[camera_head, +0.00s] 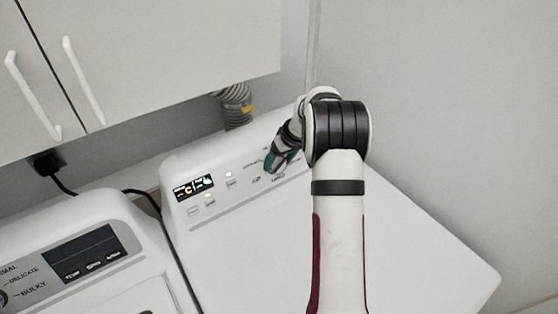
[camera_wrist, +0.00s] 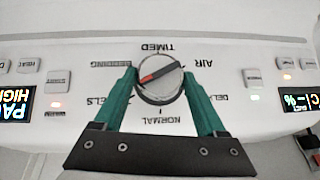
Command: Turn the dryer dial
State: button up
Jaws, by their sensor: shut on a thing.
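The dryer dial (camera_wrist: 160,84) is a round grey knob with a dark pointer bar that has a red end. In the wrist view it sits in the middle of the dryer's control panel, ringed by the words TIMED, AIR, NORMAL and others. My gripper (camera_wrist: 160,82) has green fingers on either side of the dial and is shut on it. In the head view my gripper (camera_head: 278,158) reaches the panel of the white dryer (camera_head: 400,235); the dial itself is hidden there by the fingers and arm.
A washer (camera_head: 70,260) with a dark display stands left of the dryer. White cabinets (camera_head: 150,50) with handles hang above. A grey hose (camera_head: 236,104) rises behind the dryer. Buttons and lit displays (camera_wrist: 300,103) flank the dial. The dryer's top right is clear.

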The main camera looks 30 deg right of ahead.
jog(key=m+y, duration=0.1)
jog(key=y, duration=0.1)
jog(key=m+y, duration=0.2)
jog(key=shift+s+d+f+t, duration=0.1)
jog(key=shift+d+f+t, duration=0.05)
jog(key=shift+d+t, duration=0.2)
jog(key=m+y, duration=0.1)
jog(key=m+t+y, duration=0.2)
jog(key=y, duration=0.1)
jog(key=shift+d+f+m, duration=0.25)
jog(key=shift+m, duration=0.05)
dwell(0.5)
jog(key=o, duration=1.3)
jog(key=v, duration=1.2)
